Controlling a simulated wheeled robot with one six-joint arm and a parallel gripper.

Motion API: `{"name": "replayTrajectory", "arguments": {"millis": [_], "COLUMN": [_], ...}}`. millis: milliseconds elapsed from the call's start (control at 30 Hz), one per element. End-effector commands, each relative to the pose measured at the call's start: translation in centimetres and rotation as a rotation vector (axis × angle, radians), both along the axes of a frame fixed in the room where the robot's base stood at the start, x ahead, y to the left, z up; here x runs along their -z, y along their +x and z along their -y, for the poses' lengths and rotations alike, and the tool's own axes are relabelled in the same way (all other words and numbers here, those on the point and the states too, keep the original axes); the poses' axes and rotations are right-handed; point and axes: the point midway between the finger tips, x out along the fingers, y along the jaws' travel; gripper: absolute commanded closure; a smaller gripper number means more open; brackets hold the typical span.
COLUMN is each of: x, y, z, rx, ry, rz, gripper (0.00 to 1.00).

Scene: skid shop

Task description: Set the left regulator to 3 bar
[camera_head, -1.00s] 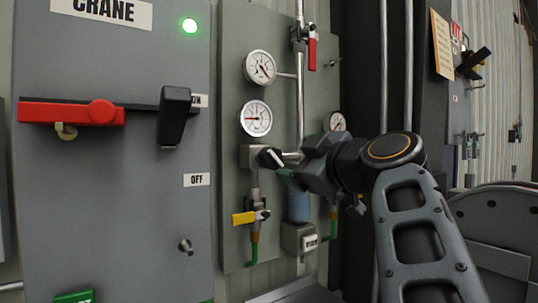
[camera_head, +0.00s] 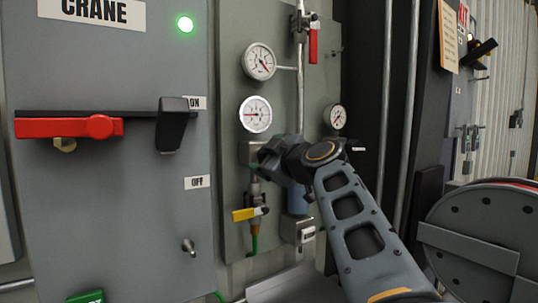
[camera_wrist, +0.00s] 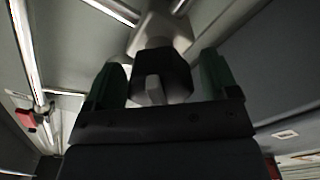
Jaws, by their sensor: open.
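The left regulator (camera_head: 247,151) is a grey body on the grey-green panel, below a round white gauge (camera_head: 255,114). That gauge's red needle points left; its numbers are too small to read. In the head view my gripper (camera_head: 268,160) is in front of the regulator and hides its knob. In the wrist view the black knob (camera_wrist: 163,70) with a pale pointer bar is between the two green fingers of my gripper (camera_wrist: 160,82), which are open on either side. I cannot tell whether either finger touches the knob.
The right regulator's gauge (camera_head: 335,117) is right of my gripper. A second gauge (camera_head: 259,62) and a red-handled valve (camera_head: 313,45) are above. A yellow-handled valve (camera_head: 244,214) is below. The crane cabinet (camera_head: 110,215) with its red handle (camera_head: 70,127) is left.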

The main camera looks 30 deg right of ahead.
Motion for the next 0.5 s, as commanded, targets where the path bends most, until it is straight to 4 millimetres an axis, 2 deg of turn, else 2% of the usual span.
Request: {"name": "replayTrajectory", "arguments": {"millis": [100, 500], "x": [0.01, -0.01], "y": [-0.01, -0.03], "z": [0.00, 0.00], "rx": [0.000, 0.000], "ry": [0.000, 0.000], "rz": [0.000, 0.000], "gripper": [0.20, 0.58]}}
